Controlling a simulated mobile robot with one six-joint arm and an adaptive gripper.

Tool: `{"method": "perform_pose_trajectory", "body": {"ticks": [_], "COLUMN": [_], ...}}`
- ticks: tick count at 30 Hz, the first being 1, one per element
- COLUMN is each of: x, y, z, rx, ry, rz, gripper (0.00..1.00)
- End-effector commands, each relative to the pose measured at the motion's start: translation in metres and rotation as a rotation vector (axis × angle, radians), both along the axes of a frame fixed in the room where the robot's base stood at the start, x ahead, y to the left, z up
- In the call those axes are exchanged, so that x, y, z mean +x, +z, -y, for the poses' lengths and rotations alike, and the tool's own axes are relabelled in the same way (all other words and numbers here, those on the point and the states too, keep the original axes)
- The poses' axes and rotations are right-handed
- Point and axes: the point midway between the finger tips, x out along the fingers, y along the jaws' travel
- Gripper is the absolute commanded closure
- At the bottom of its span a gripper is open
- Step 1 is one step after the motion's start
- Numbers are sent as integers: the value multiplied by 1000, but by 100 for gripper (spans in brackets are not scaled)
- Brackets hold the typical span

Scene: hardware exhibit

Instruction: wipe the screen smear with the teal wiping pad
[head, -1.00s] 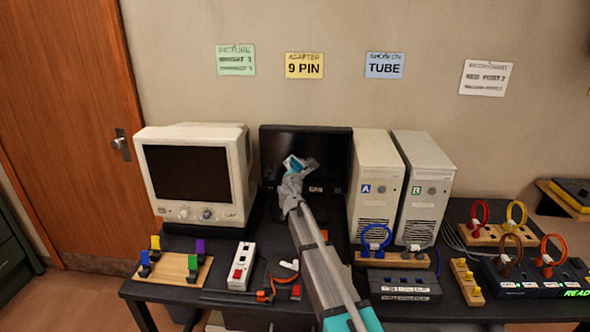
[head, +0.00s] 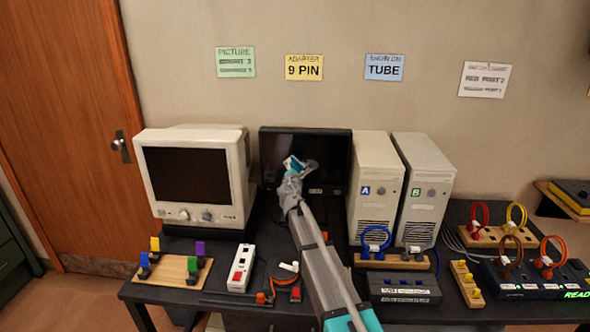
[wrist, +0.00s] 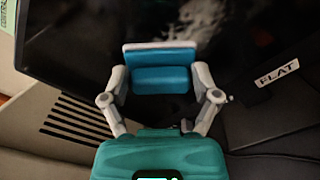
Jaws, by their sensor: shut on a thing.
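The black flat screen (head: 328,148) stands at the back of the table, between the beige CRT monitor and the pale towers. My gripper (head: 294,163) is in front of the screen's left half. In the wrist view my gripper (wrist: 162,82) is shut on the teal wiping pad (wrist: 160,55), one finger on each side. The pad also shows in the head view (head: 291,163), partly covered by my gripper. In the wrist view the pad is close to the dark screen (wrist: 80,50); I cannot tell whether it touches. A faint greyish patch (wrist: 235,25) shows right of the pad.
The CRT monitor (head: 190,175) stands left, and towers A (head: 372,185) and B (head: 422,185) stand right. A power strip (head: 241,267), a wooden board with coloured clips (head: 172,268) and cable stands (head: 390,258) crowd the table's front.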

Motion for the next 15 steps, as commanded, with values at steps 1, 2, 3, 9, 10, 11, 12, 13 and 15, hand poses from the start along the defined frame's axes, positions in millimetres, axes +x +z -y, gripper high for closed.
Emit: {"method": "perform_pose_trajectory", "body": {"ticks": [1,2,3,9,10,11,12,13,15], "x": [0,0,0,-1,-2,-2,-2,-2,-3], "y": [0,0,0,0,0,0,0,0,0], "z": [1,2,3,14,16,18,20,22,26], "rx": [0,0,0,0,0,0,0,0,0], "ry": [0,0,-1,-1,-1,-1,0,0,0], "rz": [0,0,0,0,0,0,0,0,0], "gripper": [59,59,59,59,59,59,59,59,59]}}
